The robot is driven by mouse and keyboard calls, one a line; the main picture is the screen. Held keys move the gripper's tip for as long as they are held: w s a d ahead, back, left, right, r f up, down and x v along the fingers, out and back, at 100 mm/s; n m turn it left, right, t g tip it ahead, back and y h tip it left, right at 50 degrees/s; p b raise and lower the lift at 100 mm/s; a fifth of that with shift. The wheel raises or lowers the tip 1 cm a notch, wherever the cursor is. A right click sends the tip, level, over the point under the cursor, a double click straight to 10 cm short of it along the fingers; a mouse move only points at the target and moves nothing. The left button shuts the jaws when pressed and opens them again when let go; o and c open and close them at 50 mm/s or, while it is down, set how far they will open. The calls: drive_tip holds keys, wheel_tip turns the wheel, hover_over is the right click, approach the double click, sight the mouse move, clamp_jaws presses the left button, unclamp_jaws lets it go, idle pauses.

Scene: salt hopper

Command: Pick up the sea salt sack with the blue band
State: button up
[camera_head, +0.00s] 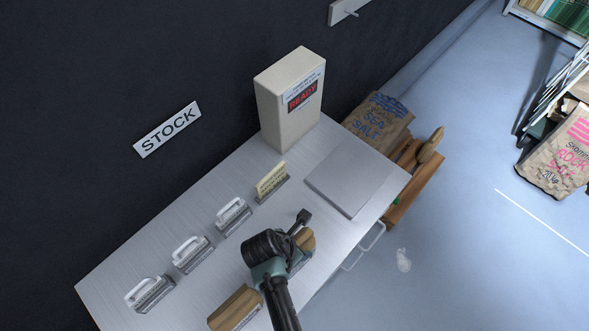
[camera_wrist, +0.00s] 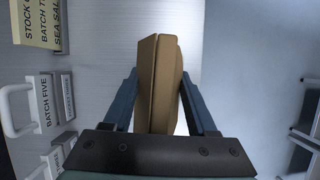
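The sea salt sack (camera_head: 376,123) is brown paper with blue lettering and blue band marks at its top. It stands on the floor side beyond the far end of the metal bench, its lower part hidden by the bench. My gripper (camera_head: 304,228) is over the bench, well apart from the sack and nearer the camera. In the wrist view a brown block-like object (camera_wrist: 160,84) lies between the two blue-grey fingers of my gripper (camera_wrist: 160,90). The fingers come close to its sides; whether they press on it is unclear. The sack is not in the wrist view.
The bench (camera_head: 180,240) carries a beige box reading READY (camera_head: 291,105), a flat grey plate (camera_head: 345,180), a yellow card (camera_head: 270,180) and white-handled holders (camera_head: 192,252). A wooden crate (camera_head: 405,200) stands by the sack. A pink-marked rock salt sack (camera_head: 557,160) is at right.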

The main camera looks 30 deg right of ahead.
clamp_jaws()
drive_tip(key=shift+w+r, duration=0.15)
